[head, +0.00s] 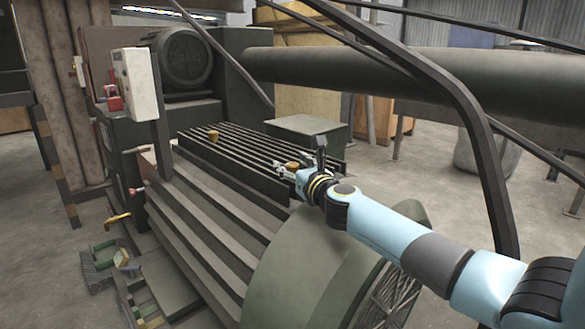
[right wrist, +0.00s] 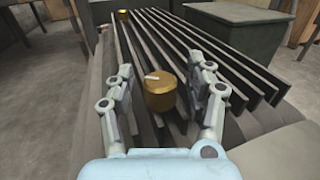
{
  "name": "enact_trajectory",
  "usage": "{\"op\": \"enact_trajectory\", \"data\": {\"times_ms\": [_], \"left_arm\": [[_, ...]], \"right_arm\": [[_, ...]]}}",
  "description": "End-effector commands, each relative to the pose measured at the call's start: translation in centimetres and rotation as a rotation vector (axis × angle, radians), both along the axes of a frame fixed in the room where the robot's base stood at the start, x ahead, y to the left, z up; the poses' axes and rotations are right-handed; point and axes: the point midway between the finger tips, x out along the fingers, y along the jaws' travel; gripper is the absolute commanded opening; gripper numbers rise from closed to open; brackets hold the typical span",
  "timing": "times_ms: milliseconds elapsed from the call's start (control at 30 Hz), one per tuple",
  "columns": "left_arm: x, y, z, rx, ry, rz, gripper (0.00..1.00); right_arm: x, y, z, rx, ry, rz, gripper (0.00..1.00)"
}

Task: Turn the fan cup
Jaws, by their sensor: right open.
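A brass-coloured cup (right wrist: 160,97) with a pale mark on its top sits upright on the dark slatted bed in the right wrist view. It also shows small in the head view (head: 292,166). My right gripper (right wrist: 166,70) is open, with one finger on each side of this cup and visible gaps to it. In the head view the right gripper (head: 303,164) is over the near right end of the slats. A second brass cup (right wrist: 123,14) stands farther along the slats, also in the head view (head: 213,135). Neither cup's label can be read. My left gripper is not in view.
The dark slatted bed (head: 240,150) runs across a large machine with stepped ledges (head: 195,225). A big green drum housing (head: 315,265) stands in front, beneath my right arm. A grey-green box (head: 305,130) is behind the slats. A white control box (head: 135,83) is at left.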

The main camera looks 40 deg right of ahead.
Motion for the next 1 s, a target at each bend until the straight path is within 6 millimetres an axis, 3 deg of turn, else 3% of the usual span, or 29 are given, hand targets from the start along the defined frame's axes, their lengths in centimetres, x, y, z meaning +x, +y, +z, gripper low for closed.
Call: {"op": "enact_trajectory", "data": {"times_ms": [200, 633, 1000], "left_arm": [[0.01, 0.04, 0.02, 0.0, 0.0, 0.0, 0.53], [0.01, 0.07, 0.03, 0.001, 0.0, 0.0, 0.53], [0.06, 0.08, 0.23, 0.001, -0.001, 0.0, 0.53]], "right_arm": [[0.02, 0.01, 0.01, 0.0, 0.0, 0.0, 0.55], [-0.01, 0.0, 0.0, 0.0, 0.0, 0.0, 0.0], [0.02, 0.12, 0.04, 0.002, 0.0, -0.052, 0.0]]}}
